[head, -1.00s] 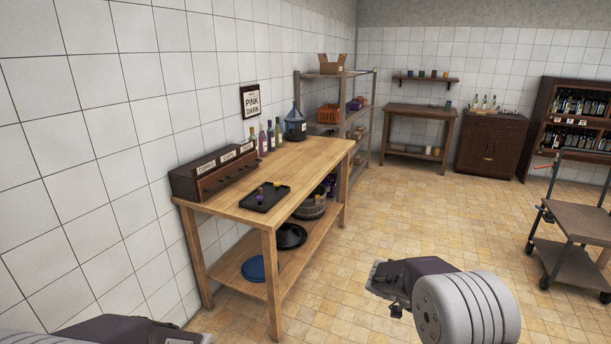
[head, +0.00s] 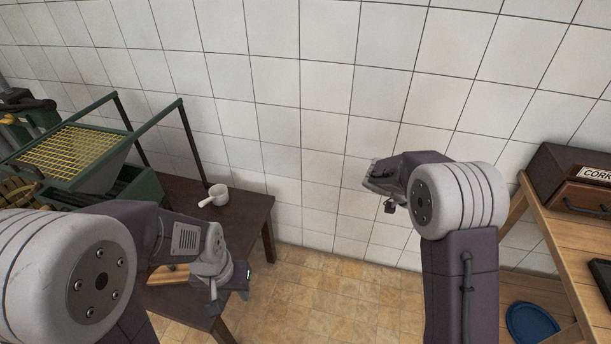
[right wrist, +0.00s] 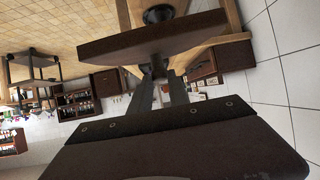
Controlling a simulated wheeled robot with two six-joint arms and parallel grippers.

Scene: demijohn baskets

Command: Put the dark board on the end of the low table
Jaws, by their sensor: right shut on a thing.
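The low table (head: 248,213) is dark brown and stands against the tiled wall, left of centre in the head view. A white mug-like scoop (head: 217,195) sits on it. My left gripper (head: 232,286) is in front of the table's right edge; its finger gap is unclear. My right gripper (right wrist: 161,78) is shut on the dark board (right wrist: 150,42), a brown slab across the fingertips in the right wrist view. In the head view my right arm is raised right of the low table; its fingers and the board are hidden there.
A green-framed machine with a yellow grid (head: 75,148) stands at the left.

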